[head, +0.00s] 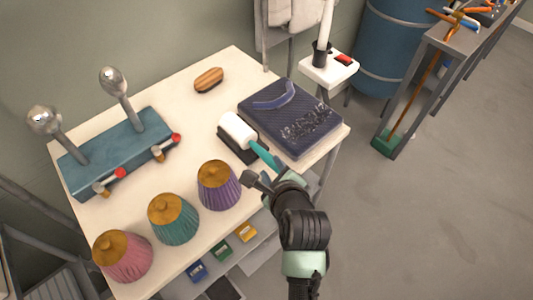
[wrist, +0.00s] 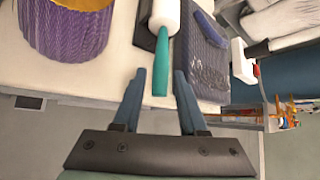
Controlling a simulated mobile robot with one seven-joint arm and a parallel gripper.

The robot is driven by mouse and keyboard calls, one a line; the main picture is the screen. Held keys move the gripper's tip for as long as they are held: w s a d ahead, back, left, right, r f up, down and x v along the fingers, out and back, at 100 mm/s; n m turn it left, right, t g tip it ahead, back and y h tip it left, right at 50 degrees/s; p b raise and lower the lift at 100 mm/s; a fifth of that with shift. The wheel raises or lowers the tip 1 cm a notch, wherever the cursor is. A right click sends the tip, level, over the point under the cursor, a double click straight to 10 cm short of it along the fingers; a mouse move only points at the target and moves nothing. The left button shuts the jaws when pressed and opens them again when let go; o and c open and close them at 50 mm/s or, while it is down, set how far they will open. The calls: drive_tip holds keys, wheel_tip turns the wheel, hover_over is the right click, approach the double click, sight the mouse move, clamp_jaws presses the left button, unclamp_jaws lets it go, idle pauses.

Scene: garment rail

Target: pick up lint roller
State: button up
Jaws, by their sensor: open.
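The lint roller has a white roll (head: 237,131) and a teal handle (head: 265,154). It rests on a dark stand (head: 241,151) on the table, with its handle pointing toward the table's front edge and my arm. In the wrist view the roller's teal handle (wrist: 161,67) lies ahead of my gripper, roughly in line with the gap between the fingers. My gripper (wrist: 159,75) is open and empty, its two blue fingers apart. In the head view my gripper (head: 262,180) is by the front edge near the handle's end, partly hidden by my wrist.
A purple ribbed jar (head: 219,188) stands left of the handle. A dark folded knit (head: 292,120) with a blue curved piece (head: 274,97) lies to the right. Teal (head: 173,220) and pink (head: 122,258) jars line the front. A wooden brush (head: 208,80) lies behind.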

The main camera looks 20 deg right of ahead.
sight(267, 158)
drive_tip(key=shift+x, duration=4.15)
drive_tip(key=shift+d+r, duration=0.1)
clamp_jaws()
